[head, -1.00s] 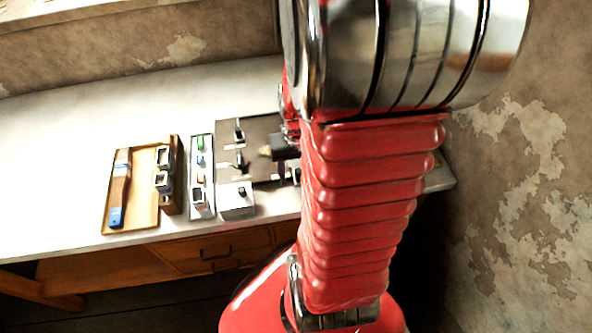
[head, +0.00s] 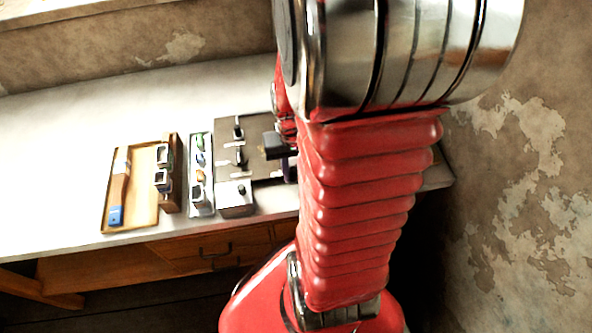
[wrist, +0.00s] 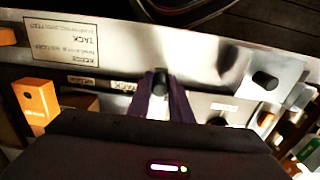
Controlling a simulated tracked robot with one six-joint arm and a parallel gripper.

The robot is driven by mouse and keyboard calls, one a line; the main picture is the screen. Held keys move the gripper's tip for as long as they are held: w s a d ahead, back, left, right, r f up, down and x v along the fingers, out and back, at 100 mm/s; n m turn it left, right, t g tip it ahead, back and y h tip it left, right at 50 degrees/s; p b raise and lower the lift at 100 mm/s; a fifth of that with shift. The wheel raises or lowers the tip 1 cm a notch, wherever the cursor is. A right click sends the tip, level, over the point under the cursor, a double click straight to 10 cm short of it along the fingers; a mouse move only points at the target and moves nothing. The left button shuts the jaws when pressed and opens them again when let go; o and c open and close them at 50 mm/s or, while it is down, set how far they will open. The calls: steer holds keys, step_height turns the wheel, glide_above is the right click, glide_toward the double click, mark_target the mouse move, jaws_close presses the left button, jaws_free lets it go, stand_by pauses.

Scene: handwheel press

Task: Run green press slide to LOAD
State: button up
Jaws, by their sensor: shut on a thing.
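In the wrist view my gripper (wrist: 161,100) has its two purple fingers on either side of a small dark knob (wrist: 160,82). It is shut on this knob, in front of a pale metal plate. In the head view my gripper's dark body and a bit of purple finger (head: 289,172) show beside the arm, at the right part of a brown panel (head: 226,165) with dark handles. I cannot make out a green slide or a LOAD mark. My arm hides the panel's right side.
The wrist view shows an upside-down printed label (wrist: 62,36), an orange block (wrist: 36,102) and another dark knob (wrist: 265,80). In the head view a wooden tray (head: 145,212) and a narrow grey tray (head: 202,212) lie left of the panel. The bench is clear further left.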

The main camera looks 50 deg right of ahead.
steer(key=shift+w+a, duration=0.75)
steer(key=shift+a, duration=0.3)
steer(key=shift+w+a, duration=0.7)
steer(key=shift+a, duration=0.4)
steer(key=shift+w+a, duration=0.75)
steer(key=shift+a, duration=0.3)
steer(key=o, duration=1.3)
steer(key=shift+c, duration=0.2)
steer(key=shift+o, duration=0.7)
step_height(320, 180, up, 7)
steer(key=shift+r, duration=0.5)
